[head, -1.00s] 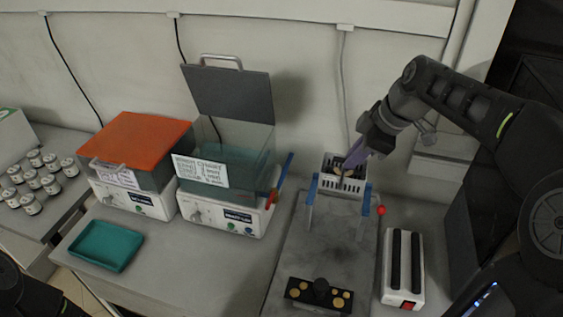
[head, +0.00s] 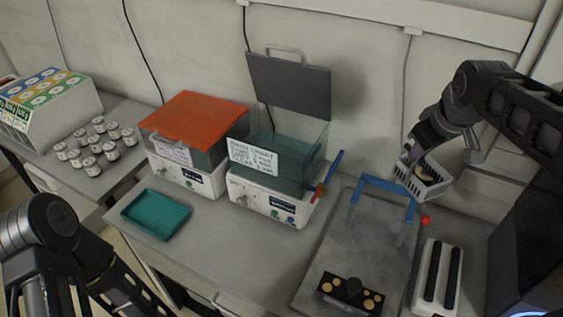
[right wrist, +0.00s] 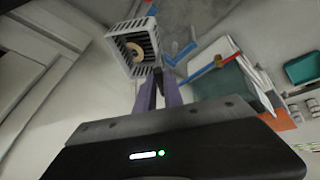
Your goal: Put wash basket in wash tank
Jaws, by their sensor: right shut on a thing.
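The white slotted wash basket (head: 430,186) is in my right gripper (head: 418,158), tilted, above the back of the grey plate. Round tan pieces lie in it. In the right wrist view the basket (right wrist: 133,47) is at the tips of the purple fingers (right wrist: 157,88), which are shut on it. The wash tank (head: 283,165) stands left of the basket, with teal liquid inside and its grey lid (head: 290,85) raised. A second tank with an orange lid (head: 195,120) is shut. My left arm shows at the lower left; its gripper is out of the picture.
A blue-topped stand (head: 385,186) is on the grey plate (head: 345,245), between basket and tank. Red and blue handles stick out at the tank's right side. A teal tray (head: 156,214), white jars (head: 92,150) and a black-barred white device (head: 436,277) stand around.

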